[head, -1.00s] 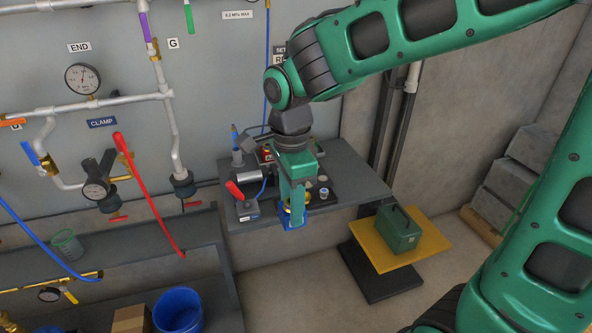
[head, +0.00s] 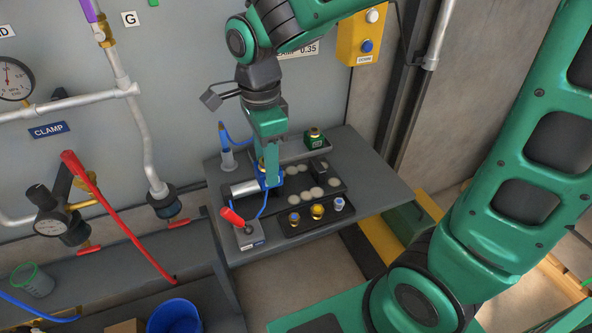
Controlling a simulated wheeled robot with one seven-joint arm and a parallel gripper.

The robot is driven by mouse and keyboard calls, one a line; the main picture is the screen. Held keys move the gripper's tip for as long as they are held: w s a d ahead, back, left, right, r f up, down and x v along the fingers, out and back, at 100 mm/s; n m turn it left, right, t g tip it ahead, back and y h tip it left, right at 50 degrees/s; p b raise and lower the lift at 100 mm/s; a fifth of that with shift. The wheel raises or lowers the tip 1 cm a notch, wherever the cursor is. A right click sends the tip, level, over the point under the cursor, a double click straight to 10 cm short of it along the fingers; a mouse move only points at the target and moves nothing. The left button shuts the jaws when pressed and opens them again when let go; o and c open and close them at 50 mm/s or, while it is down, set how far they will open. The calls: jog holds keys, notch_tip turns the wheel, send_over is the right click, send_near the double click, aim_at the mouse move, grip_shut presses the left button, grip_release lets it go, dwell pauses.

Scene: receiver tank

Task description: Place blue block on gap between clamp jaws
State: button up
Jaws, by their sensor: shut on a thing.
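My gripper (head: 269,176) points down over the grey bench and is shut on the blue block (head: 273,183). The block shows only in part, around and below the fingers. A silver clamp cylinder (head: 243,188) lies just left of the block. The block is at or just above the clamp area, between the cylinder and a dark piece to its right. The gap and jaws are mostly hidden by my gripper and the block, so I cannot tell whether the block touches them.
The bench (head: 370,185) also holds a red-handled lever box (head: 247,235), a green block with a brass top (head: 315,139), and a dark tray (head: 318,218) with several fittings. Pale discs lie right of the clamp. The bench's right end is clear.

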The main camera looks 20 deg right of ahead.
jog(key=w+d+f, duration=0.2)
jog(key=d, duration=0.1)
jog(key=w+d+f, duration=0.2)
jog(key=d, duration=0.1)
jog(key=w+d+f, duration=0.2)
jog(key=d+f, duration=0.1)
jog(key=d, duration=0.1)
jog(key=shift+w, duration=0.35)
jog(key=shift+f, duration=1.9)
jog(key=o, duration=1.3)
jog(key=shift+f, duration=0.15)
jog(key=shift+c, duration=0.2)
notch_tip(320, 180, up, 12)
